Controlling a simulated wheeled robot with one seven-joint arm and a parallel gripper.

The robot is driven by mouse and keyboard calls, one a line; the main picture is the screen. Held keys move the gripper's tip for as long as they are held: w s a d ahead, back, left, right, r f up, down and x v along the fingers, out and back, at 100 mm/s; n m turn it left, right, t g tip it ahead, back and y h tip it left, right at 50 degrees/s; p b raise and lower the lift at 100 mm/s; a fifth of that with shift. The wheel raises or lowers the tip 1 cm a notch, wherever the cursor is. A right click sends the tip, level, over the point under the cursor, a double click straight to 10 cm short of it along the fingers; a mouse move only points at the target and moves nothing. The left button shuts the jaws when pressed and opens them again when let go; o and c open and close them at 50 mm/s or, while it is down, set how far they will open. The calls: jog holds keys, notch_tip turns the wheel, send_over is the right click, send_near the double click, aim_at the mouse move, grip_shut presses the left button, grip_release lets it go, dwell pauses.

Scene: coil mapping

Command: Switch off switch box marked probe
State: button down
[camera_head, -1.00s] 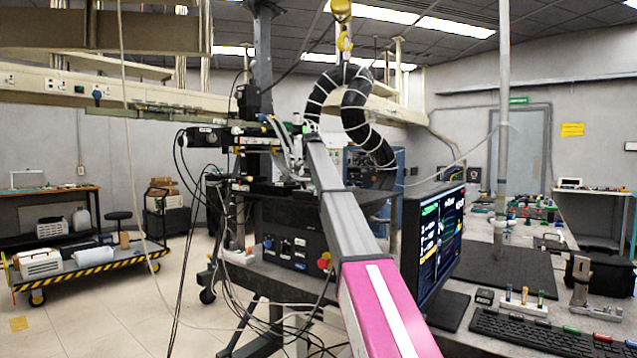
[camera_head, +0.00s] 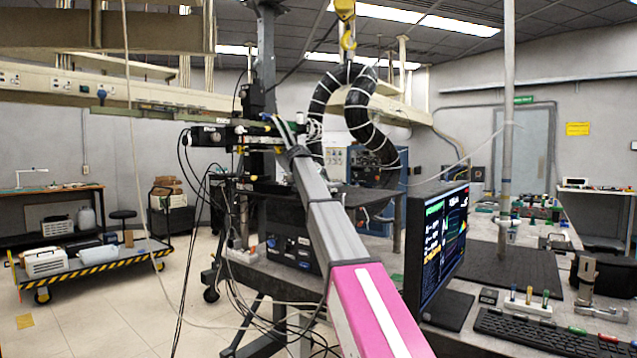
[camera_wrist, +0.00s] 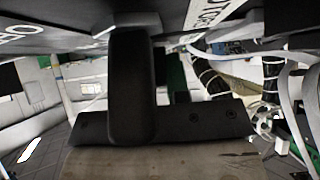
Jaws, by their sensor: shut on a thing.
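My gripper (camera_wrist: 133,88) shows in the wrist view as a dark upright finger in front of a black bracket. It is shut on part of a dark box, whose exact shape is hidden. The box's dark face (camera_wrist: 60,35) fills the top of the wrist view, very close, with cut-off white letters on both sides. I cannot read the full word "probe". In the camera_head view my arm reaches to the equipment around the dark column, and my gripper is too small and covered to make out there. No switch lever can be told clearly.
A black ribbed hose (camera_head: 368,110) hangs right of my arm below a yellow hook (camera_head: 347,40). A monitor (camera_head: 437,245) and keyboard (camera_head: 545,330) stand on the bench at right. Loose cables hang below the equipment. A striped cart (camera_head: 90,268) stands at left, with open floor beside it.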

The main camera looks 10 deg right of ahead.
dwell(0.4)
jog(key=c, duration=1.1)
grip_release()
jog(key=shift+s, duration=0.1)
jog(key=v, duration=1)
jog(key=shift+s+a+r, duration=0.1)
jog(key=shift+s+a, duration=0.15)
jog(key=shift+a, duration=0.05)
